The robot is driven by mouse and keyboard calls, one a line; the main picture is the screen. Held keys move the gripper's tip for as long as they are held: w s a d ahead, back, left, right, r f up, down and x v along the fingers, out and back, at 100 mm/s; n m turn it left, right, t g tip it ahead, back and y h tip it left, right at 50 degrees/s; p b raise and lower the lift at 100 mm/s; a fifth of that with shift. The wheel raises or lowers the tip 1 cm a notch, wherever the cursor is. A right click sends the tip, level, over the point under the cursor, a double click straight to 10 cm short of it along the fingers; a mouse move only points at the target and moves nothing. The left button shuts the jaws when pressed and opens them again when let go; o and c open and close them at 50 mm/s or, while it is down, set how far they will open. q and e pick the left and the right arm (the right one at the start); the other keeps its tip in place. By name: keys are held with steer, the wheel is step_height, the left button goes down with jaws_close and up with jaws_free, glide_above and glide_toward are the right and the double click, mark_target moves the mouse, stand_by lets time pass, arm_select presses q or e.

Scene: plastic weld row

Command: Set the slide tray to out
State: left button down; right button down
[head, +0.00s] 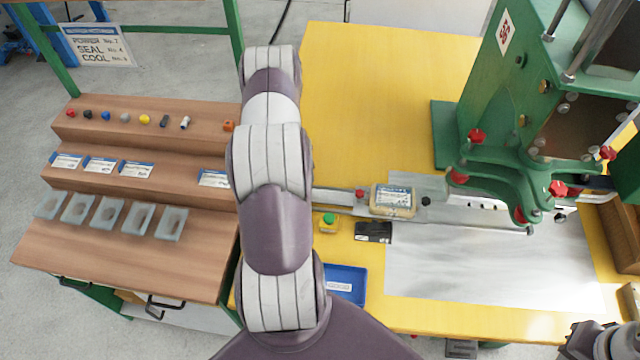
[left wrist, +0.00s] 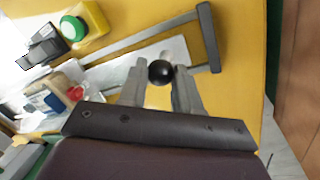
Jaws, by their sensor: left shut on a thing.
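The slide tray is a flat grey metal strip (head: 335,199) that runs left from under the green press (head: 520,150) and passes behind my left arm. A cream box with a blue and white label (head: 393,200) sits on the slide line. In the left wrist view, a round black knob (left wrist: 161,71) sits between the fingertips of my left gripper (left wrist: 160,85), which is shut on it. The box also shows in that view (left wrist: 46,97), beside a red knob (left wrist: 75,93). In the head view my left gripper is hidden behind my arm. My right gripper (head: 603,341) is only partly visible at the bottom right corner.
A green button on a yellow box (head: 328,223), a small black box (head: 374,232) and a blue tray (head: 345,283) are close to the slide on the yellow table (head: 370,75). A wooden stepped rack (head: 150,190) with several grey bins stands at left. The metal sheet (head: 490,270) is clear.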

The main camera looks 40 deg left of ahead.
arm_select(q)
steer(key=shift+s+a, duration=0.55)
steer(key=shift+a, duration=0.25)
steer(key=shift+r, duration=0.1)
steer(key=c, duration=0.8)
jaws_free()
steer(key=shift+a, duration=0.1)
steer(key=shift+s, duration=0.25)
steer(key=shift+w+r, duration=0.1)
step_height(320, 180, up, 12)
steer(key=a+b, duration=0.2)
steer(key=shift+s+a, duration=0.2)
steer(key=shift+a, duration=0.05)
steer(key=shift+r, duration=0.1)
